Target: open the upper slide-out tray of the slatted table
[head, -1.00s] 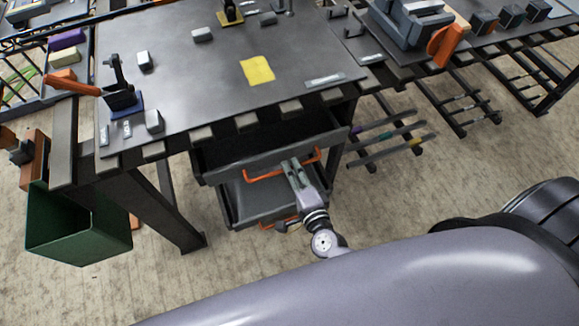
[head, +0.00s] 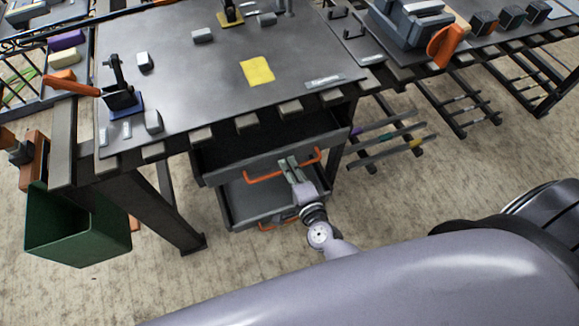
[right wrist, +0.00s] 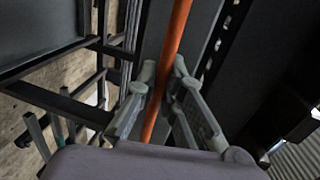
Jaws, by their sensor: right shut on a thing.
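The slatted table (head: 205,85) fills the upper left of the head view. The upper slide-out tray (head: 225,170) hangs under its front edge, with a dark inside showing behind its front panel, so it stands partly out. Its orange handle (head: 262,177) runs along the front. My right gripper (head: 290,168) is shut on this handle. In the right wrist view, the orange bar (right wrist: 178,35) passes between the fingers of the gripper (right wrist: 163,90), which hide part of it. My left gripper is not in view.
A lower tray (head: 250,210) with its own orange handle (head: 275,225) sits below, close to my right wrist. A table leg (head: 165,210) and a green bin (head: 75,230) stand to the left. Rods (head: 390,140) stick out to the right. The floor in front is clear.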

